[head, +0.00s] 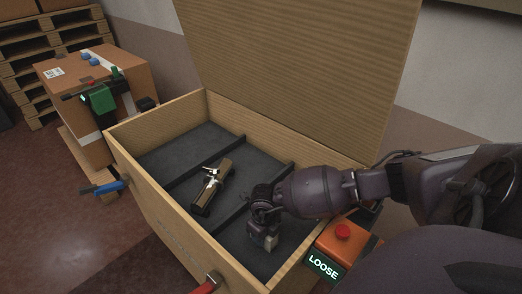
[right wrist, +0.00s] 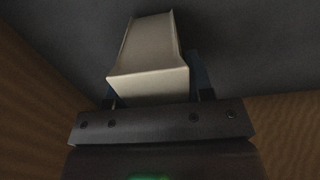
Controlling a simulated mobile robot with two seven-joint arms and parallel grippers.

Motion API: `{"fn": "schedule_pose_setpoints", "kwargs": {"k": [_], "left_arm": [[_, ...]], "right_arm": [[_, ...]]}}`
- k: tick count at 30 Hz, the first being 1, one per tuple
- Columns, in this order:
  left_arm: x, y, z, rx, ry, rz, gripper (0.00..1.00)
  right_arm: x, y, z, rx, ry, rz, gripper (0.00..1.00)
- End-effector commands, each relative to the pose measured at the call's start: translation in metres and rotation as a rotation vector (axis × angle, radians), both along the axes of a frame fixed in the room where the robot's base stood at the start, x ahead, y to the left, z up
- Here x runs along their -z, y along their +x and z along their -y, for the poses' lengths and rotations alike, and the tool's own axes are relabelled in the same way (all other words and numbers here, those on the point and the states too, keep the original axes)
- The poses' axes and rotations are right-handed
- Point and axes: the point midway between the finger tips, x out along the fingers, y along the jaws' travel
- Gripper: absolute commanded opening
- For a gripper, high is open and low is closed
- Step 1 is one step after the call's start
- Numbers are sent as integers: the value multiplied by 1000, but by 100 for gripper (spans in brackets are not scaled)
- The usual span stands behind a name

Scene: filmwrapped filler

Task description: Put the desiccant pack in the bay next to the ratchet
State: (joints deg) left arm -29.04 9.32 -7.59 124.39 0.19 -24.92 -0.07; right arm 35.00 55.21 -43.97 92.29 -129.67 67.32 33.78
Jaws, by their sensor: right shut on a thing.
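The open wooden crate (head: 160,200) has a dark grey lining split into three bays by two dividers. In its middle bay lies a tan and black item with shiny metal parts, which looks like the ratchet (head: 207,192). My right gripper (head: 267,238) reaches down into the bay to the right of it, beyond the second divider (head: 240,210). It is shut on a small pale block, seemingly the desiccant pack (head: 271,242). The pack shows in the right wrist view (right wrist: 150,65) between the fingers, over the dark lining; whether it touches the floor is unclear. My left gripper is out of view.
The crate's lid (head: 300,70) stands open at the back. An orange box with a red button (head: 342,231) and a "LOOSE" display is at the crate's right side. A cardboard box (head: 65,75) with a green tool (head: 100,98) stands left. The left bay is empty.

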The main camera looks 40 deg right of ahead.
Motion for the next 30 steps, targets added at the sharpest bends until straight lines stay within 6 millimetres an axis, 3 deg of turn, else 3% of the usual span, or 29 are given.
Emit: {"fn": "schedule_pose_setpoints", "kwargs": {"k": [14,15,19,30], "left_arm": [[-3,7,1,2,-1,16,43],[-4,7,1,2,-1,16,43],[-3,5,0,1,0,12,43],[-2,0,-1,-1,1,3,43]], "right_arm": [[8,1,0,0,1,3,19],[7,1,0,0,1,3,54],[7,1,0,0,1,3,73],[1,2,0,0,-1,5,73]]}}
